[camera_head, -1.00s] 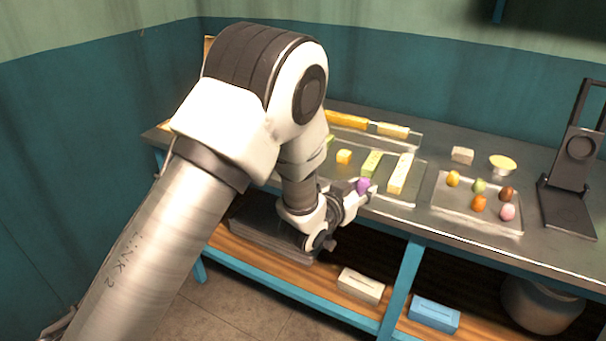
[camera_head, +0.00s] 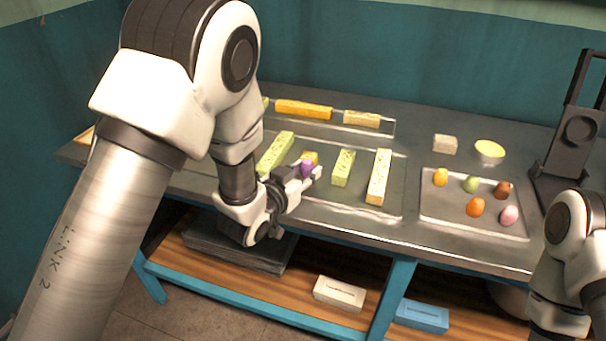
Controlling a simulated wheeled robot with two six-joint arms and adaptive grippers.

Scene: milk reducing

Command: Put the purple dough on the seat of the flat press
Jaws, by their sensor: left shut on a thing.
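The purple dough (camera_head: 307,169) is a small lump held between the fingers of my left gripper (camera_head: 304,174). The gripper is shut on it, above the front part of a clear tray with bars. The flat press (camera_head: 568,140) is a dark upright frame at the right end of the table. Its lower plate is partly hidden behind my right arm, which comes in at the lower right. The right gripper itself is not in view.
The clear tray (camera_head: 345,214) holds several yellow and green bars. Another tray (camera_head: 453,223) holds several coloured dough balls between my left gripper and the press.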

